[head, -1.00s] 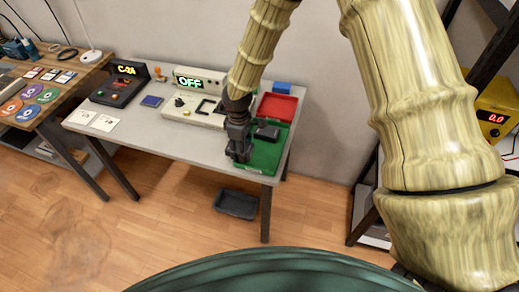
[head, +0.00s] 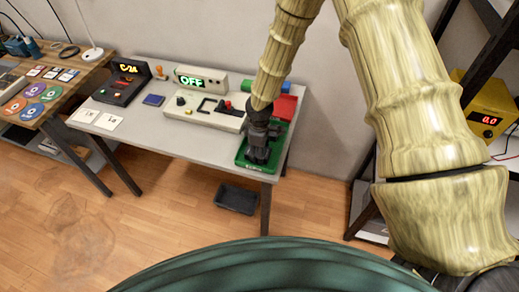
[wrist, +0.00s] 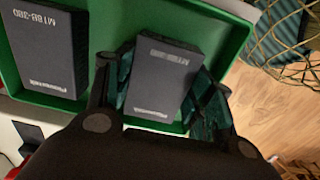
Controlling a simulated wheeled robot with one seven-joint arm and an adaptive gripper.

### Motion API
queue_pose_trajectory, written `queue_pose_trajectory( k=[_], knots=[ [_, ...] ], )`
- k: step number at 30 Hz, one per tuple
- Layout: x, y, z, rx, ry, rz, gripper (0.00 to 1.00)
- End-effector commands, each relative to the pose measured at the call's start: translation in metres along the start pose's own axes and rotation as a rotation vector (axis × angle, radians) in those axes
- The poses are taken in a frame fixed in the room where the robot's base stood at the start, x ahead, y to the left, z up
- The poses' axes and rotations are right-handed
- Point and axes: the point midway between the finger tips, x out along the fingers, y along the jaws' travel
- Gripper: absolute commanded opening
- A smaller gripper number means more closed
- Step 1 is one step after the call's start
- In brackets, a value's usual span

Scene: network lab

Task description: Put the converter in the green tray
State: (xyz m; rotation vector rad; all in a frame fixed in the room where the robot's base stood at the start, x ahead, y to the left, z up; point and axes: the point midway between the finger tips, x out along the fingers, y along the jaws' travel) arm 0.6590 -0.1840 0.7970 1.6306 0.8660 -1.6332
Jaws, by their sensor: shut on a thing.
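My gripper (head: 257,157) is over the green tray (head: 240,160) at the right end of the grey table. In the wrist view its two fingers (wrist: 163,92) are shut on the sides of a dark grey, labelled box, the converter (wrist: 165,70). The converter lies within the outline of the green tray (wrist: 250,42); I cannot tell whether it touches the tray floor. A second, similar dark labelled box (wrist: 45,48) lies in the tray to its left.
A red tray (head: 286,107) stands behind the green one, with a blue block (head: 281,87) beyond. A dark bin (head: 237,198) is on the floor under the table.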

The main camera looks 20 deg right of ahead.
Motion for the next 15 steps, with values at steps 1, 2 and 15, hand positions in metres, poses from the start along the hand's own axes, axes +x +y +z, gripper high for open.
queue_pose_trajectory(
  k=[1,2,15],
  knots=[
    [0.0002,0.0002,-0.0001,0.0,0.0,0.0,0.22],
    [0.0003,0.0003,-0.0001,0.0,0.0,0.0,0.22],
    [0.0032,-0.0001,0.0,0.0,0.0,0.0,0.75]
  ],
)
